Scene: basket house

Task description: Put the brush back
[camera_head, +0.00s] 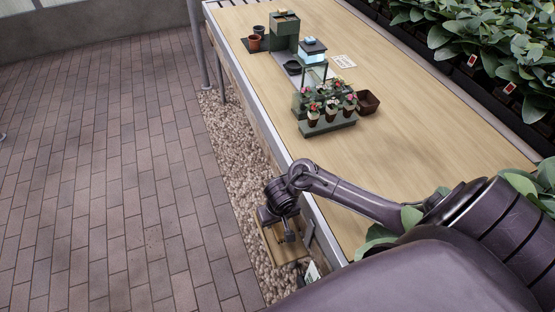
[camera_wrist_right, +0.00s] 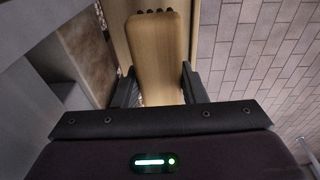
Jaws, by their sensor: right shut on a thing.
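My right gripper (camera_head: 286,236) is low beside the near long side of the table, over a small wooden tray or shelf (camera_head: 268,247). In the right wrist view, its two dark fingers (camera_wrist_right: 159,82) are closed on the sides of the brush (camera_wrist_right: 160,55), a light wooden block with rounded corners and a row of dark tips at its far end. In the head view the brush cannot be told apart from the gripper and the wooden surface. Whether the brush touches the tray cannot be told. My left gripper is not in view.
The long wooden table (camera_head: 420,125) holds a green rack of potted flowers (camera_head: 328,108), a brown square pot (camera_head: 368,101), and several small pots and boxes. A pebble strip (camera_head: 232,145) and brick paving (camera_head: 110,170) lie left of it. Leafy plants (camera_head: 480,40) line the right.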

